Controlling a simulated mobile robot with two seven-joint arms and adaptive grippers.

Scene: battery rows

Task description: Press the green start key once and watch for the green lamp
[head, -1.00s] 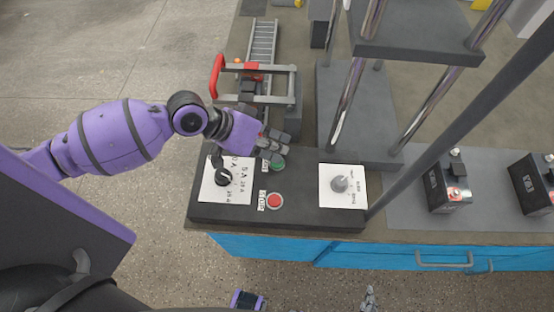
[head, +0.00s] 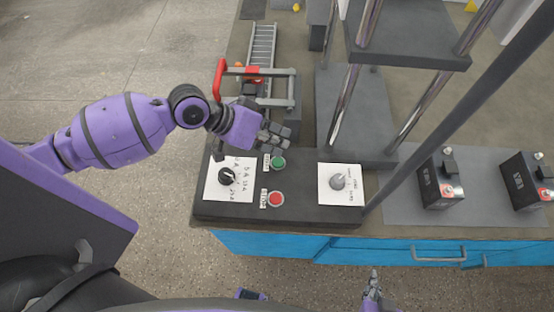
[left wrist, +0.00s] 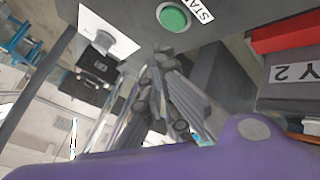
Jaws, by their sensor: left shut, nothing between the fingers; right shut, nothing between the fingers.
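The green start key (head: 278,162) sits on the dark control panel (head: 300,213), with a label beside it. It also shows at the top of the left wrist view (left wrist: 173,17), next to a label whose visible letters read "STA". My left gripper (head: 280,133) is shut and empty, just beyond the key and apart from it in the head view. In the left wrist view its fingers (left wrist: 165,75) are together below the key. My right gripper (head: 373,280) is low at the bottom edge, in front of the bench, shut and empty. I cannot make out a green lamp.
A red button (head: 276,199) and two dials on white plates, left (head: 226,176) and right (head: 338,183), share the panel. A press-like frame with posts (head: 405,48) stands behind. Black batteries (head: 440,180) stand at right. A red-handled conveyor (head: 221,78) is behind my left gripper.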

